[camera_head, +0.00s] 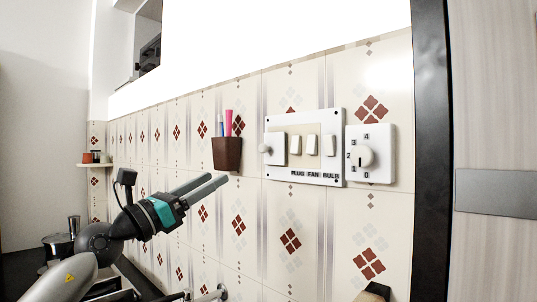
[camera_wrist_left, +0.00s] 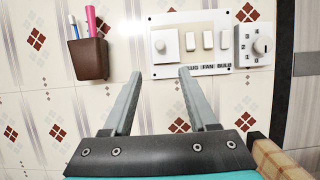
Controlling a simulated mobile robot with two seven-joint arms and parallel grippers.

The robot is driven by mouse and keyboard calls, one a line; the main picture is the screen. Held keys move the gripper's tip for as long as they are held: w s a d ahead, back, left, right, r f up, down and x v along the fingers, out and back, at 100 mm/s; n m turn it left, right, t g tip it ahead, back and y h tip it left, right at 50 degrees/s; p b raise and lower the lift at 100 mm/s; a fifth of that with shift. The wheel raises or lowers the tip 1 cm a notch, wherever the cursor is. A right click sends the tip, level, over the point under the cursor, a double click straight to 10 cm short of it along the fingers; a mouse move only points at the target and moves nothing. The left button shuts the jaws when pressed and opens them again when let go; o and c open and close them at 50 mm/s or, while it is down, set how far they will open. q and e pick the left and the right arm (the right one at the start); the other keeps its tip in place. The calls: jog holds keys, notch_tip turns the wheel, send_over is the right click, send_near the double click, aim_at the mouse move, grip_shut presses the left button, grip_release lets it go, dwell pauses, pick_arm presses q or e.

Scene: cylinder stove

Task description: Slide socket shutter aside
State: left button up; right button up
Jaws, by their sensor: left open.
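A white switchboard (camera_head: 335,122) is fixed to the tiled wall; it also shows in the wrist view (camera_wrist_left: 156,72). The socket shutter (camera_head: 277,149) is a white square plate with a small round knob at the board's left end. It shows in the wrist view (camera_wrist_left: 166,46), covering what lies behind it. Several white rocker switches (camera_head: 312,145) sit right of it, above the label "PLUG FAN BULB". My left gripper (camera_head: 217,179) is open and empty, left of and below the board. In the wrist view its fingertips (camera_wrist_left: 160,73) point toward the wall, below the shutter.
A brown holder (camera_head: 227,154) with a pink and a blue item hangs left of the board. A white dial plate (camera_head: 378,169) is right of it. A dark vertical frame (camera_head: 430,150) stands farther right. The wall below the board is clear.

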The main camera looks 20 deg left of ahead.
pick_arm(q)
jog(key=p, duration=0.4)
send_near(261, 150)
jog(key=x, duration=0.6)
jog(key=shift+w+d+r, duration=0.1)
jog(key=shift+w+r, duration=0.15)
jog(key=shift+w, duration=0.05)
jog(key=shift+x, duration=0.8)
pick_arm(e)
jog(key=shift+s+a+r, duration=0.1)
jog(key=shift+s+r, duration=0.15)
jog(key=shift+r, duration=0.5)
jog(key=shift+s+a+r, duration=0.1)
jog(key=shift+s+r, duration=0.15)
jog(key=shift+r, duration=0.45)
jog(key=shift+s+a+r, duration=0.1)
jog(key=shift+s+r, duration=0.15)
jog(key=shift+r, duration=0.5)
pick_arm(q)
jog(key=shift+c, duration=0.2)
grip_shut()
jog(key=shift+f, duration=0.1)
